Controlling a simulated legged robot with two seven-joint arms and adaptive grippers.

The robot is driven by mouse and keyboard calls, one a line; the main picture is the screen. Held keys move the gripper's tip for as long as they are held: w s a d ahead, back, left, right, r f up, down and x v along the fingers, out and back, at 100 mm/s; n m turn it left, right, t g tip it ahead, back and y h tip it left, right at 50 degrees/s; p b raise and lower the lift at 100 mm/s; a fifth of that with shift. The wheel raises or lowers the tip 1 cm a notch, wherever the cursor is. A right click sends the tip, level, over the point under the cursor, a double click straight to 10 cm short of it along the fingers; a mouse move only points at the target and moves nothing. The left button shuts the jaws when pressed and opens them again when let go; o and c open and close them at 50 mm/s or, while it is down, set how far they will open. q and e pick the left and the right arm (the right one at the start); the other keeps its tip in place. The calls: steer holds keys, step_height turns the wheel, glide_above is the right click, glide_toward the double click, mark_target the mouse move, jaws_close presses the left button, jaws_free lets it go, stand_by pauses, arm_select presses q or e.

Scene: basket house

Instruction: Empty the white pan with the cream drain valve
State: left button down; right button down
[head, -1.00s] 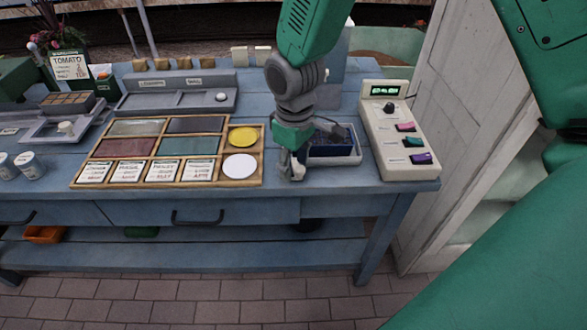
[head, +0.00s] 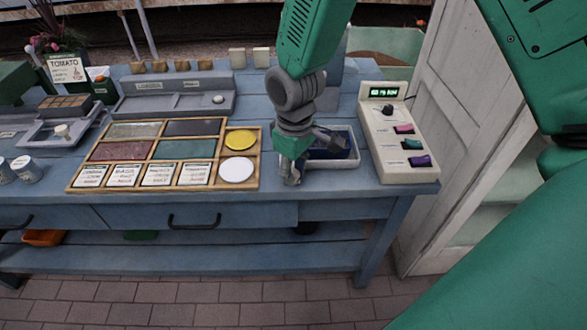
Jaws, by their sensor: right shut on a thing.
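The white pan (head: 345,164) sits near the right front of the blue table, with a dark blue inside. My right gripper (head: 291,177) points down at the pan's left front corner, by the table's front edge. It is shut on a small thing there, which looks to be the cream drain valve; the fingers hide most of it. My wrist also covers the pan's left side, so I cannot tell whether anything drains out. My left gripper is not in view.
A cream control box (head: 397,140) with a lit display and coloured switches stands close right of the pan. A wooden sectioned tray (head: 256,183) lies to the left. Farther left is a grey tray with a cream knob (head: 62,130). A white door (head: 455,110) stands at right.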

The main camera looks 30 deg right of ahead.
steer(key=shift+w+d+r+m+p, duration=0.15)
steer(key=shift+r+m+p, duration=0.3)
steer(key=shift+p, duration=0.45)
steer(key=shift+w+f+m+p, duration=0.2)
steer(key=shift+m+p, duration=0.15)
steer(key=shift+a, duration=0.2)
steer(key=c, duration=1.4)
jaws_free()
steer(key=shift+o, duration=0.5)
steer(key=shift+f, duration=0.15)
steer(key=shift+s, duration=0.1)
step_height(320, 180, up, 12)
